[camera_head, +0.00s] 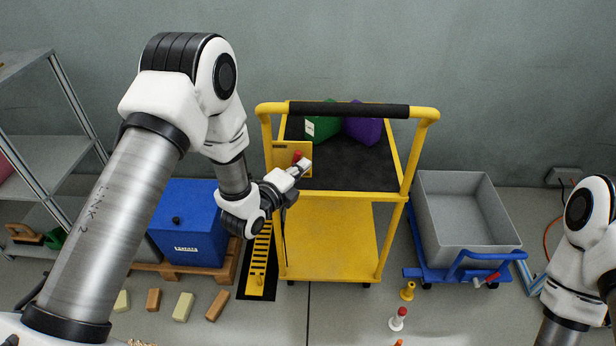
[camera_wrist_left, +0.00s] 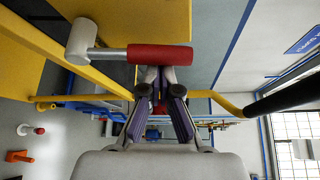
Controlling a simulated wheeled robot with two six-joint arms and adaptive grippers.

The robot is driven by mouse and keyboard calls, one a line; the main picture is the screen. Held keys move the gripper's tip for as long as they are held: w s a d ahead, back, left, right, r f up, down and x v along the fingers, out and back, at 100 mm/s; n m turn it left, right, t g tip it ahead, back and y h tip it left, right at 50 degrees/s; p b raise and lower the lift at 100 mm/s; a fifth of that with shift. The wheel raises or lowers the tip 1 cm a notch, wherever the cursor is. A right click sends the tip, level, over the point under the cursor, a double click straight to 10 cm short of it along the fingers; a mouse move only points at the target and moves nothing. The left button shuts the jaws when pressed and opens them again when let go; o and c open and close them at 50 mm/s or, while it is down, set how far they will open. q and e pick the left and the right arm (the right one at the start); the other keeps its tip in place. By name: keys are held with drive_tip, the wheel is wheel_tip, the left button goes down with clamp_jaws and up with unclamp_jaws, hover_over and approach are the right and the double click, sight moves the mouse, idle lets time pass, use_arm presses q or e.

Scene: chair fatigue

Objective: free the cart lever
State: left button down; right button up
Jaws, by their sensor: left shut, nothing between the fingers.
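A yellow cart (camera_head: 333,235) with a black-sleeved handle bar stands in the middle. A lever with a red grip (camera_head: 297,155) sits at a yellow plate (camera_head: 280,155) on its left side. In the left wrist view the red grip (camera_wrist_left: 160,57) lies crosswise on a grey arm from a pale round hub (camera_wrist_left: 82,40). My left gripper (camera_head: 303,165) is shut and empty, its tips right at the grip. In the left wrist view the fingertips (camera_wrist_left: 160,74) are by the grip's edge; whether they touch it, I cannot tell. My right gripper is out of view.
On the cart lie a green block (camera_head: 318,126) and a purple block (camera_head: 362,128). A grey bin (camera_head: 465,215) stands on a blue cart (camera_head: 460,268) at right. A blue box (camera_head: 188,225) is at left, with several small blocks (camera_head: 183,306) before it.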

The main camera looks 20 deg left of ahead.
use_arm(q)
drive_tip(key=shift+s+a+r+n+t+b, duration=0.15)
drive_tip(key=shift+a+n+t+b, duration=0.15)
drive_tip(key=shift+a+n, duration=0.3)
drive_tip(key=shift+s+a+r+n+t+b, duration=0.15)
drive_tip(key=shift+a+n+t+b, duration=0.15)
drive_tip(key=shift+a+n, duration=0.3)
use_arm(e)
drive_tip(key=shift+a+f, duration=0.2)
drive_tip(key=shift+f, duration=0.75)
